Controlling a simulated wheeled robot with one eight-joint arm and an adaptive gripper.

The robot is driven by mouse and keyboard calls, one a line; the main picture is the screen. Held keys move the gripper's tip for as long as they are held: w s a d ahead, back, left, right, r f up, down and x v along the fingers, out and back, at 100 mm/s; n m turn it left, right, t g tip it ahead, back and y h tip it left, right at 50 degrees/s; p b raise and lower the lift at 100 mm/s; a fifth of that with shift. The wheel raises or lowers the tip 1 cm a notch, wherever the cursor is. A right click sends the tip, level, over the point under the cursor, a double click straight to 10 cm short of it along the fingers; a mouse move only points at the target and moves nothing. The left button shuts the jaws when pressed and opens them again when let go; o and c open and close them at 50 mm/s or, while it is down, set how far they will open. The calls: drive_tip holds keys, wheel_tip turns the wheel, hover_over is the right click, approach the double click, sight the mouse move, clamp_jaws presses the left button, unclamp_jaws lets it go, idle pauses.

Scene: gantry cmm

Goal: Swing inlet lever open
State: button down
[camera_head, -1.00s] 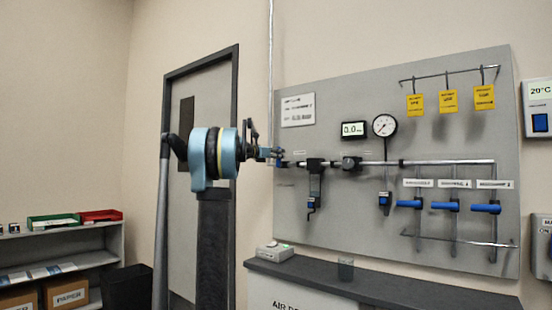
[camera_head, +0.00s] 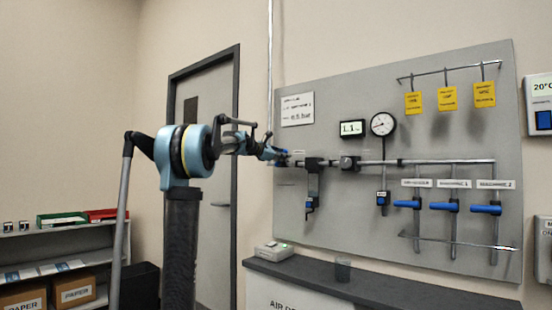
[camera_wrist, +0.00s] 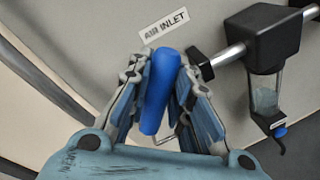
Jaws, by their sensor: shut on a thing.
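The inlet lever is a blue handle (camera_wrist: 160,92) under the "AIR INLET" label (camera_wrist: 164,23) in the wrist view. My gripper (camera_wrist: 158,85) has its two fingers on either side of the handle and is shut on it. In the head view my gripper (camera_head: 274,154) is at the left end of the horizontal pipe, and the lever is mostly hidden by it. The digital display (camera_head: 352,128) reads about 1.1, and the needle of the round gauge (camera_head: 383,124) shows beside it.
A filter unit (camera_wrist: 270,50) hangs on the pipe just right of my gripper. Several blue-handled valves (camera_head: 444,207) are at the right of the grey panel (camera_head: 300,225). Yellow tags (camera_head: 446,98) hang above.

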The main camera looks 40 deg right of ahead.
drive_tip(key=f+m, duration=0.1)
drive_tip(key=m, duration=0.1)
drive_tip(key=s+f+m+t, duration=0.1)
drive_tip(key=m, duration=0.1)
drive_tip(key=shift+s+d+f+m+y, duration=0.1)
drive_tip(key=shift+s+m+y, duration=0.05)
drive_tip(key=shift+m+y, duration=0.2)
idle(0.3)
drive_tip(key=c, duration=1.4)
unclamp_jaws()
drive_tip(key=shift+c, duration=0.2)
drive_tip(key=v, duration=1.2)
